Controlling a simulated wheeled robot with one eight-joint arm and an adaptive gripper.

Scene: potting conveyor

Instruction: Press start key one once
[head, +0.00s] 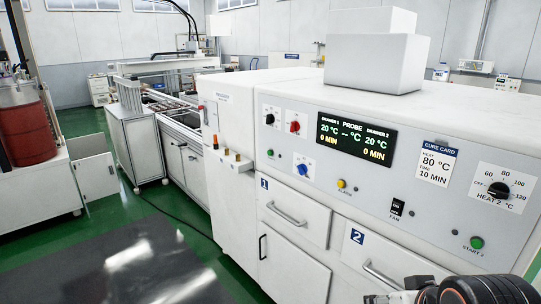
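A light grey control panel stands on the right in the head view. A small green button (270,153) sits at its left end, above drawer 1 (296,216); its label is too small to read. Another green button (477,243) at the right end is labelled START 2. My arm shows at the bottom right corner, in front of drawer 2. What seems to be my gripper (390,298) is cut off by the bottom edge, well to the right of and below the left green button. Its fingers cannot be made out.
The panel also carries a black knob (270,119), a red knob (295,126), a blue knob (304,170), a display (354,138), a yellow alarm button (341,184), a fan switch (397,208) and a heat dial (498,190). Drawer handles stick out below.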

